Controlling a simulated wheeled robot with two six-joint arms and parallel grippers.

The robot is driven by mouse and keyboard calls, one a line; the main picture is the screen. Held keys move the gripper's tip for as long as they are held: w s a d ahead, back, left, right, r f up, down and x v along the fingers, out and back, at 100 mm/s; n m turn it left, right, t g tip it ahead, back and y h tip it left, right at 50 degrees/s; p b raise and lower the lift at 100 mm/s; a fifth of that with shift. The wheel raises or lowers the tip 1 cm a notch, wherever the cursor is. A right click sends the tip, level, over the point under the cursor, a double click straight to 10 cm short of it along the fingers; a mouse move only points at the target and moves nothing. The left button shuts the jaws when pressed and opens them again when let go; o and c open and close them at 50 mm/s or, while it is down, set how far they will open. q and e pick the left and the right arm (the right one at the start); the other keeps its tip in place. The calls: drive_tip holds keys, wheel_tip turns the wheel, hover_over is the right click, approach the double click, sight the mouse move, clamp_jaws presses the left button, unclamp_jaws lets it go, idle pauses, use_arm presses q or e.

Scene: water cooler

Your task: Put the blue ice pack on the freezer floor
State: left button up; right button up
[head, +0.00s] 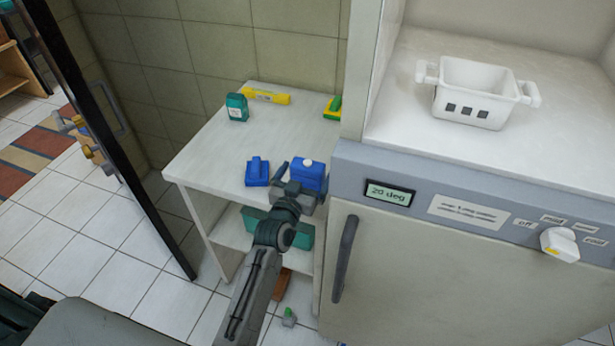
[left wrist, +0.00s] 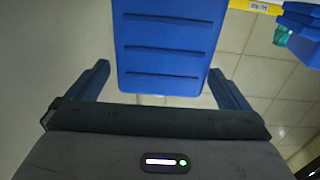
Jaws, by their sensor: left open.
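A blue block with ridges and a white cap, which looks like the ice pack (head: 308,172), stands at the right front of the white side table. My left gripper (head: 300,187) is at it, open. In the left wrist view the block's ridged blue face (left wrist: 165,45) lies between the two spread fingers (left wrist: 160,85), with narrow gaps visible at its sides. The grey cabinet (head: 440,265) on the right has a shut door with a dark handle, so its inside is hidden. My right gripper is not in view.
On the side table (head: 205,150) are another blue object (head: 257,172), a teal carton (head: 237,107), a yellow item (head: 266,96) and a yellow-green item (head: 333,107). A white basket (head: 470,92) stands in the compartment. The cabinet has a "20 deg" display (head: 389,193) and a knob (head: 559,244).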

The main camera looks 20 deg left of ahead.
sight(311, 161)
use_arm(q)
drive_tip(key=w, duration=0.2)
drive_tip(key=w+r+p, duration=0.1)
drive_tip(key=shift+w+p, duration=0.3)
drive_tip(key=shift+w, duration=0.05)
drive_tip(key=shift+w+f, duration=0.2)
drive_tip(key=shift+w, duration=0.15)
drive_tip(key=shift+s, duration=0.1)
drive_tip(key=c, duration=1.1)
drive_tip(key=shift+r, duration=0.1)
drive_tip(key=shift+c, duration=0.3)
drive_tip(key=shift+r, duration=0.1)
